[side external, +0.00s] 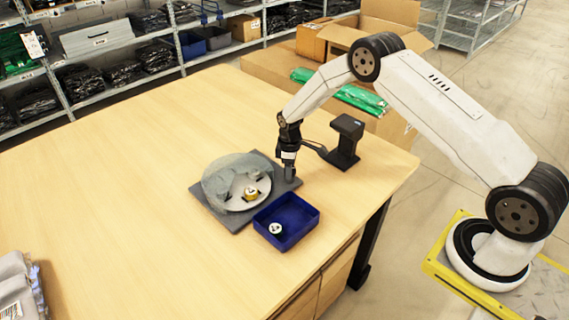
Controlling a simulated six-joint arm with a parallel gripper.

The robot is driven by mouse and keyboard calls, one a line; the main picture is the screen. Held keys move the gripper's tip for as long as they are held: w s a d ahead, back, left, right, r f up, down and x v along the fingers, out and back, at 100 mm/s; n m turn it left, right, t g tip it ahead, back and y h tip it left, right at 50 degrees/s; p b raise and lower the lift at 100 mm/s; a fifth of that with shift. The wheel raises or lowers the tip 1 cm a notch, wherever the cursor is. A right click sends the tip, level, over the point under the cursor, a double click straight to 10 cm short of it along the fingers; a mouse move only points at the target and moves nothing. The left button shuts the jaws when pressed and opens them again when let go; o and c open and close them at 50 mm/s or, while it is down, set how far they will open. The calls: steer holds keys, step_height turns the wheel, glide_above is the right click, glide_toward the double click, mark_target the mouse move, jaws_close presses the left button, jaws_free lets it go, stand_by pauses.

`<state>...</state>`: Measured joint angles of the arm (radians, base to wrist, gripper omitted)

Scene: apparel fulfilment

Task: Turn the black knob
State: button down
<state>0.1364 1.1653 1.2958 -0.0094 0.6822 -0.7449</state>
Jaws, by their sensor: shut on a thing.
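A dark grey base plate (232,222) lies on the table and carries a round light grey disc (235,204) with a greyish cover over its far left part. A small gold and white piece (251,193) sits on the disc. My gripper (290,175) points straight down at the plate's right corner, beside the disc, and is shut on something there. The black knob itself cannot be made out; the fingers hide that spot, and it appears to be what they hold.
A blue open bin (312,214) with a white round piece (275,229) stands just in front of the plate. A black stand (346,143) is close to the right of my gripper. The table's left side is mostly clear, with folded grey garments (20,285) at the near left.

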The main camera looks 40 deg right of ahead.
stand_by(0.4)
steer(key=shift+c, duration=0.6)
jaws_free()
steer(key=shift+r, duration=3.9)
steer(key=shift+s+a+r, duration=0.2)
steer(key=shift+s+r, duration=0.1)
steer(key=shift+r, duration=0.2)
steer(key=s+a+r+m+t, duration=0.1)
steer(key=s+a+r+m, duration=0.1)
steer(key=s, duration=0.6)
steer(key=s+a+r+m, duration=0.2)
steer(key=s+r, duration=0.3)
steer(key=s, duration=0.3)
steer(key=s+a+r+m+t, duration=0.1)
steer(key=s+a+r+m, duration=0.2)
steer(key=s, duration=0.5)
steer(key=shift+s+r+t, duration=0.3)
steer(key=shift+s+r, duration=0.1)
steer(key=shift+r, duration=0.2)
